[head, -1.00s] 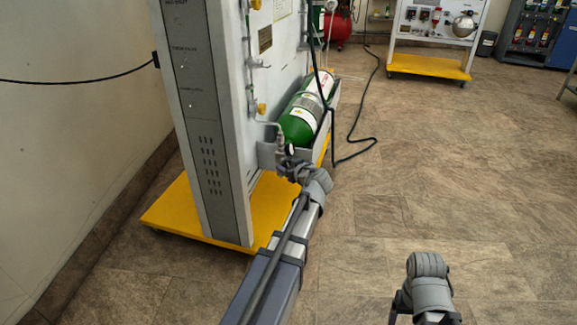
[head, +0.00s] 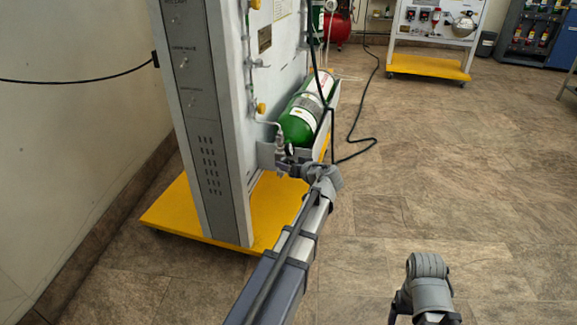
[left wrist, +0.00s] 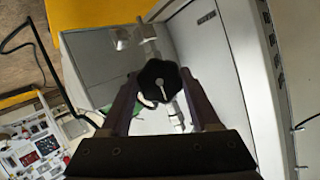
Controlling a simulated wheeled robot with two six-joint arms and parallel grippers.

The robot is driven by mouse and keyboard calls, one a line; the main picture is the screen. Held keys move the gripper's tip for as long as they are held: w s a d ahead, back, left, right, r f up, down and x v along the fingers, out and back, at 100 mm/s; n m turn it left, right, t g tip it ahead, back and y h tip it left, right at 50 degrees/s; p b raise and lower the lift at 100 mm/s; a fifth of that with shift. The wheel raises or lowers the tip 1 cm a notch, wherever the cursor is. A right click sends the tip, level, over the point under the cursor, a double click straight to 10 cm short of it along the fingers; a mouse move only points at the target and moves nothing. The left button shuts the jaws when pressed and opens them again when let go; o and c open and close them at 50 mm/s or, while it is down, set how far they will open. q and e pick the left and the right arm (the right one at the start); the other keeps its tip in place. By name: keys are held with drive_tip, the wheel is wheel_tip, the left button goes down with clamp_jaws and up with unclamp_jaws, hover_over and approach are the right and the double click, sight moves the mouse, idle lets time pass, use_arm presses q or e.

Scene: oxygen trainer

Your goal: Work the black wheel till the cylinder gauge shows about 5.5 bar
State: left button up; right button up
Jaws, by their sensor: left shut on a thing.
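The black wheel (left wrist: 158,82) is a lobed knob on the valve of the green cylinder (head: 301,122). In the left wrist view it sits between the two fingers of my left gripper (left wrist: 160,100), which is shut on it. In the head view my left gripper (head: 287,166) is at the valve end of the cylinder, and the wheel is largely hidden there. A small pale round shape, perhaps the cylinder gauge (head: 290,150), shows just above the gripper; no reading can be made out. Part of my right arm shows at bottom right, without its fingers.
The cylinder lies in a grey holder on an upright panel (head: 202,120) with a yellow base (head: 165,217). A black hose (head: 352,130) runs down beside it to the floor. Another stand with a yellow base (head: 428,67) is at the back. The tiled floor at right is clear.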

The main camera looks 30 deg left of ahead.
use_arm(q)
drive_tip(key=o, duration=1.4)
drive_tip(key=shift+c, duration=0.2)
drive_tip(key=p+v, duration=0.2)
drive_tip(key=v, duration=0.6)
drive_tip(key=shift+p, duration=0.4)
